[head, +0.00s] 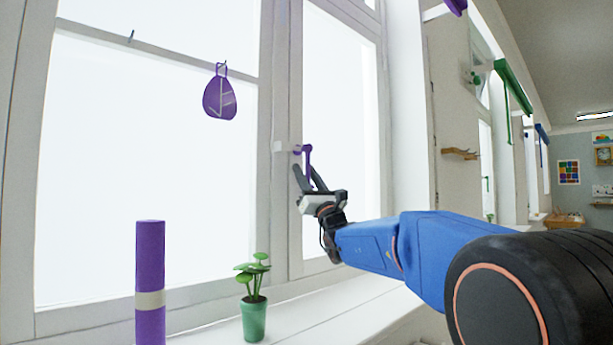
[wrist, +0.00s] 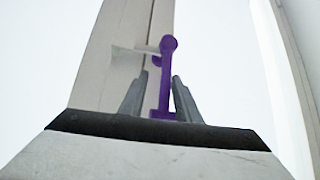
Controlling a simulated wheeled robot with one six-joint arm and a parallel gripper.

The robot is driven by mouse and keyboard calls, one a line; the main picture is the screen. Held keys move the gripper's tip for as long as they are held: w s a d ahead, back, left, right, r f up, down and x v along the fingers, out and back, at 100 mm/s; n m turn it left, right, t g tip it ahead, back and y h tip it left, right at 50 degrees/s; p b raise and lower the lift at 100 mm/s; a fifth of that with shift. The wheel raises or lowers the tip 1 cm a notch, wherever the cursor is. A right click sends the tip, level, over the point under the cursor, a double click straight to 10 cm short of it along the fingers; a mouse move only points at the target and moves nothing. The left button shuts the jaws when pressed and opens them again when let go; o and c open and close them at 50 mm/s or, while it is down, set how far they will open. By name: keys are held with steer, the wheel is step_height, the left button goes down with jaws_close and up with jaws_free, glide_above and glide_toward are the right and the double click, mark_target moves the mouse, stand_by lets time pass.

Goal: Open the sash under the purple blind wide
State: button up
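A purple handle (head: 308,157) hangs down from its pivot on the white stile of the right-hand window sash (head: 296,235). The sash looks shut in its frame. My gripper (head: 308,178) is at the lower part of the handle, with its fingers pointing up. In the wrist view, the purple handle (wrist: 166,80) stands between the two grey fingers of my gripper (wrist: 161,80). Gaps show on both sides, so the fingers are open around it. A piece of purple (head: 455,6) shows at the top edge; I cannot tell whether it is the blind.
A green potted plant (head: 254,318) and a purple roll with a pale band (head: 150,285) stand at the sill (head: 330,310), left of my arm. A purple pouch (head: 220,98) hangs before the left pane. A wooden peg rack (head: 459,153) is on the wall at right.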

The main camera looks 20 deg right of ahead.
steer(key=shift+s+a, duration=0.1)
steer(key=shift+s, duration=0.15)
steer(key=shift+s+f, duration=0.1)
steer(key=shift+f, duration=0.2)
steer(key=a+v, duration=0.1)
steer(key=v, duration=1.6)
steer(key=shift+s, duration=0.3)
steer(key=shift+r, duration=0.1)
steer(key=shift+d, duration=0.1)
